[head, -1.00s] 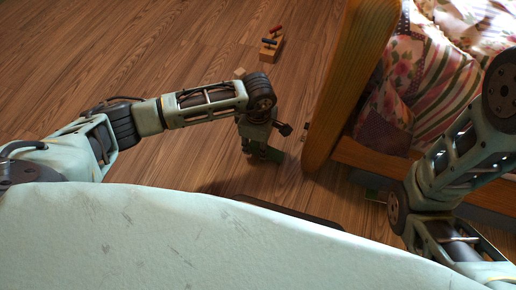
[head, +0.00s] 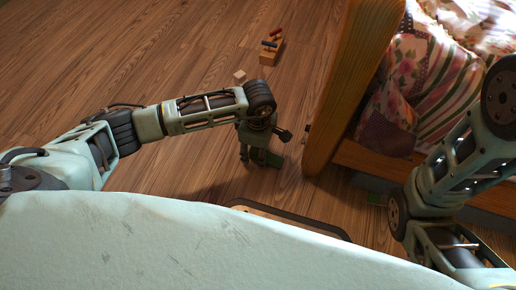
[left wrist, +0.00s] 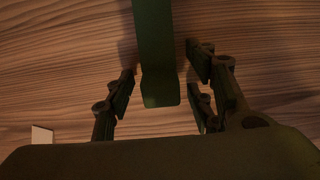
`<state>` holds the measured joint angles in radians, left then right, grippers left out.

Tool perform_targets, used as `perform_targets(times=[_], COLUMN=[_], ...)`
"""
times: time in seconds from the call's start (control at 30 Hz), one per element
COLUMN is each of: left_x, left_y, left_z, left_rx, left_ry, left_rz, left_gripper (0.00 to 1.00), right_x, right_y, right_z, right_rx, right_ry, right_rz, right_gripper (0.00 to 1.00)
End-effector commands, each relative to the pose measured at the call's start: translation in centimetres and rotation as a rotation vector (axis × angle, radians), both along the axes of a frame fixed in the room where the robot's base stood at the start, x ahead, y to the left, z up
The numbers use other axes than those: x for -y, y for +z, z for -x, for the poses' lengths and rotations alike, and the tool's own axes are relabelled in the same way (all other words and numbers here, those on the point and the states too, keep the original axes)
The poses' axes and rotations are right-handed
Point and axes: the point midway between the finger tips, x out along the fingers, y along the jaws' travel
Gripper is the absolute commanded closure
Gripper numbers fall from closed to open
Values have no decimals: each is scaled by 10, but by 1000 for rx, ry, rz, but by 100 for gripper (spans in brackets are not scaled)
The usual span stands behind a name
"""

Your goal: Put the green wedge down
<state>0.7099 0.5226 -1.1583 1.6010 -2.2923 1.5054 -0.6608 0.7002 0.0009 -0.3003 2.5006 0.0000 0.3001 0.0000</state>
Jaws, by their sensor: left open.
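The green wedge (head: 268,158) is low at the floor beside my left gripper (head: 255,155) in the head view. In the left wrist view the wedge (left wrist: 155,50) is a long dark green piece whose near end lies between the two fingers. My left gripper (left wrist: 162,88) is open, with a visible gap on each side of the wedge. The wedge's far end is cut off by the picture's top edge. Whether it rests fully flat on the floor is hard to tell. My right arm shows at the right, but its gripper is out of view.
A wooden bed frame (head: 338,100) with patterned bedding (head: 432,95) stands right of my left gripper. A small pale block (head: 239,76) and a wooden toy with pegs (head: 271,49) lie beyond. The floor at left is clear.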

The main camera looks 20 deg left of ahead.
Motion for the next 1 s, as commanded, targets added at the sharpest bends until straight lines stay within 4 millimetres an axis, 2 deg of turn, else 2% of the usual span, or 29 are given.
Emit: perform_targets(times=[0.27,0.47,0.73,0.87,1.0], left_x=[0,0,0,0,0], left_y=[16,49,104,119,124], left_z=[0,-1,-1,0,0], left_rx=[1,2,2,1,0], left_ry=[0,0,0,0,0], left_rz=[-1,0,0,0,0], left_gripper=[50,50,50,50,50], right_x=[0,0,0,0,0], right_y=[13,39,79,90,90], right_z=[0,0,0,0,-2], right_rx=[0,-1,-1,3,-3], right_ry=[0,-1,-1,0,1], right_rz=[0,0,0,-1,-2], right_gripper=[60,60,60,60,60])
